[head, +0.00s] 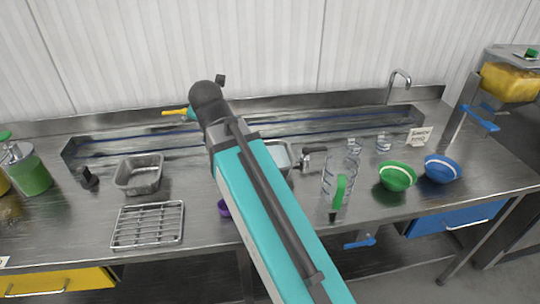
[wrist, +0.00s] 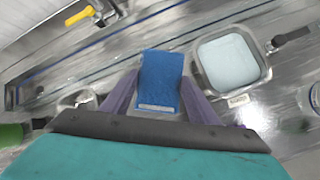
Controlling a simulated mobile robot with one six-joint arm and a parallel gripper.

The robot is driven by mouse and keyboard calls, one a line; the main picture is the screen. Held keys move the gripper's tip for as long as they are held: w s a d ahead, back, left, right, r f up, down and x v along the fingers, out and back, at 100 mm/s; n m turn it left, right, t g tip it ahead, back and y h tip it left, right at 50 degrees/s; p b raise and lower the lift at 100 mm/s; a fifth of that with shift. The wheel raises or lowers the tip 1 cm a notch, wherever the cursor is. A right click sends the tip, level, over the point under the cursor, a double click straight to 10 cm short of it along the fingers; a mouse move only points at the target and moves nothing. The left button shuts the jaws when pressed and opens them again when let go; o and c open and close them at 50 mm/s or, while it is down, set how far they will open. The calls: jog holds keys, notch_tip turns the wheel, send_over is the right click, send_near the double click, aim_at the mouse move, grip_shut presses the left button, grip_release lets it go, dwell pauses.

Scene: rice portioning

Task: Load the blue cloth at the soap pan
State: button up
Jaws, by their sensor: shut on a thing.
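My gripper (wrist: 159,92) has purple fingers, one on each side of a blue cloth (wrist: 161,72) in the wrist view. It is shut on the cloth, which looks like a flat rectangle with a pale strip at its near edge. The soap pan (wrist: 204,74), a square pan of pale bluish liquid, is just right of the cloth in the wrist view. In the head view, the pan (head: 291,166) shows partly behind my arm, with its dark handle to the right. The cloth and gripper jaws are hidden behind my arm there.
A steel pan (head: 139,182) and a wire rack (head: 148,224) are at left. A trough (head: 330,126) runs along the back. A small purple thing (head: 223,208) shows beside my arm.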

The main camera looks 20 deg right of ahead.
jog(key=shift+a, duration=0.2)
jog(key=shift+f, duration=0.1)
jog(key=shift+f+b, duration=0.85)
jog(key=shift+f, duration=1.75)
jog(key=shift+r, duration=0.15)
dwell(1.0)
jog(key=shift+r+p, duration=1.9)
jog(key=shift+p, duration=0.1)
